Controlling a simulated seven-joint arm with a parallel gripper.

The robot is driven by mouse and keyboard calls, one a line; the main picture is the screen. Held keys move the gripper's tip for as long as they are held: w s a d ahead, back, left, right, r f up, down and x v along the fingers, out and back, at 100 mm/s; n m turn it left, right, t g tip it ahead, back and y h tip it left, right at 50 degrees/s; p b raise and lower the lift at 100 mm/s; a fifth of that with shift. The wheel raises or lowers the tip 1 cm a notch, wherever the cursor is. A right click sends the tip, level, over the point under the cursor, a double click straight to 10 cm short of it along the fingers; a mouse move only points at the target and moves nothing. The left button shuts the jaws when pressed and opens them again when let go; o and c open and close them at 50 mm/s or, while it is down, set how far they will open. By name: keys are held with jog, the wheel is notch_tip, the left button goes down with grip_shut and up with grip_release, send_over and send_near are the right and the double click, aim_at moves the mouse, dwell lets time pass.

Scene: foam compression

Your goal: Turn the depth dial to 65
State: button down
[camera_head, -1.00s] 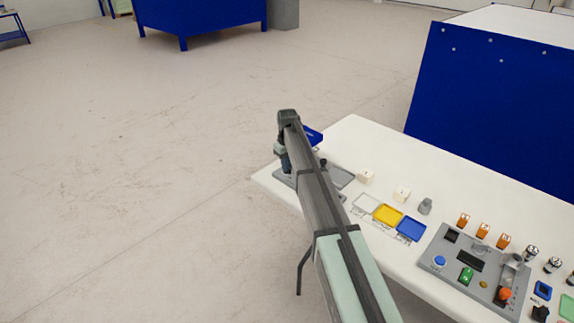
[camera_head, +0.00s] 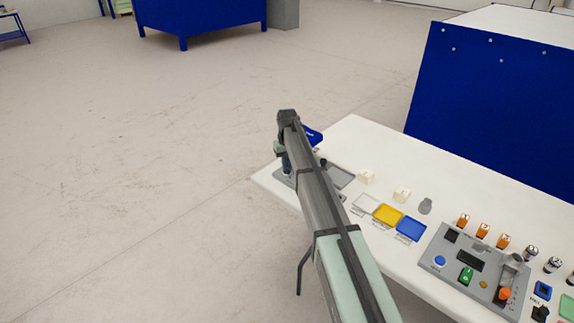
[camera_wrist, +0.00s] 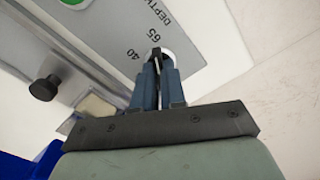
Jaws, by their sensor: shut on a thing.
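My gripper (camera_wrist: 155,80) is shut on the depth dial (camera_wrist: 154,54) in the wrist view. The dial is a small dark knob with a white surround, mostly hidden by the fingers. It sits on a grey plate (camera_wrist: 120,30) printed with "DEPTH", "65" and "40". The dial's pointer cannot be read clearly.
A black knob (camera_wrist: 44,88) stands left of the fingers. A blue part (camera_wrist: 38,165) is at lower left. On the white table (camera_head: 350,135) are white blocks (camera_head: 367,177), a yellow tray (camera_head: 387,214), a blue tray (camera_head: 411,229) and a grey control panel (camera_head: 470,265).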

jog(key=c, duration=1.2)
grip_release()
notch_tip(320, 180, up, 14)
jog(key=shift+f, duration=0.15)
